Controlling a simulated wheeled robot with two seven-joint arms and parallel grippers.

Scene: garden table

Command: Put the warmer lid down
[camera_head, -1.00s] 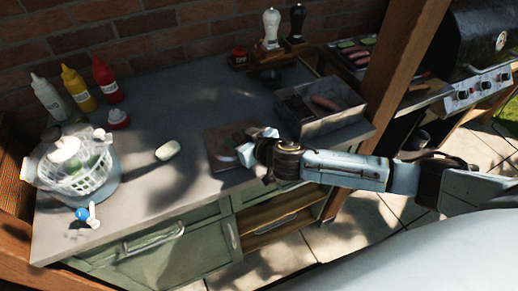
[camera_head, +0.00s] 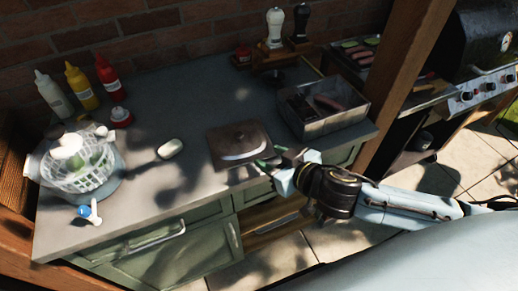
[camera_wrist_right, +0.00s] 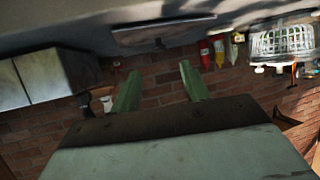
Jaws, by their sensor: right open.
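The warmer lid (camera_head: 228,138), a dark brown square plate with a pale curved streak near its front edge, lies flat on the grey counter. It also shows in the right wrist view (camera_wrist_right: 150,38) on the counter at the top. The metal warmer box (camera_head: 318,128) stands open just right of the lid, with sausages inside. My right gripper (camera_head: 271,161) is open, at the lid's front right corner by the counter edge. Its two green fingers (camera_wrist_right: 161,88) are apart with nothing between them in the right wrist view. My left gripper is not in view.
A white bar (camera_head: 170,149) lies left of the lid. A white basket (camera_head: 80,170) stands at the far left, with sauce bottles (camera_head: 80,87) behind it. Two shakers (camera_head: 274,28) stand at the back. A wooden post (camera_head: 392,80) rises right of the box, before the grill.

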